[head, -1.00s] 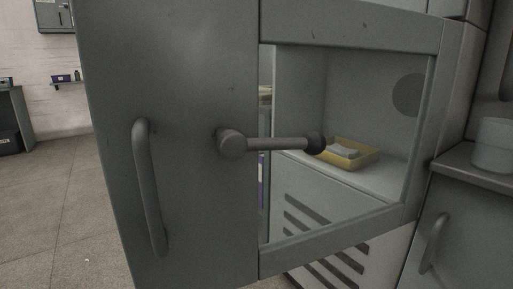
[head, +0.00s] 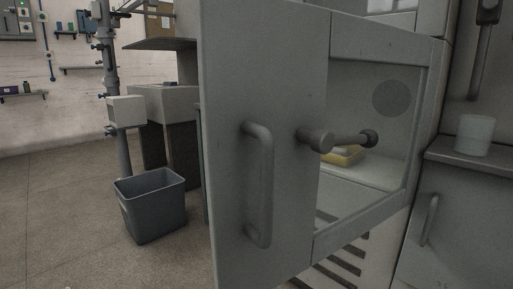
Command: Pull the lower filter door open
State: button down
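A grey door (head: 262,90) with a large window fills the middle of the head view. It has a vertical bar handle (head: 266,185) and a horizontal lever latch (head: 338,140). It stands swung out from a pale cabinet (head: 345,266) with dark vent slots, its free edge at the left. A second, lower grey door (head: 388,262) with its own bar handle (head: 430,220) is at the right and looks closed. I cannot tell from the picture which is the lower filter door. My gripper is not in view.
A grey bin (head: 150,205) stands on the floor at left, near a pipe (head: 112,70) and a grey sink-like unit (head: 165,105). A yellow tray (head: 346,156) shows through the window. A pale cup (head: 474,136) stands on a ledge at right. Floor at front left is clear.

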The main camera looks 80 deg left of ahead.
aim_at(262, 71)
jog(key=k, duration=0.9)
jog(key=u, duration=2.3)
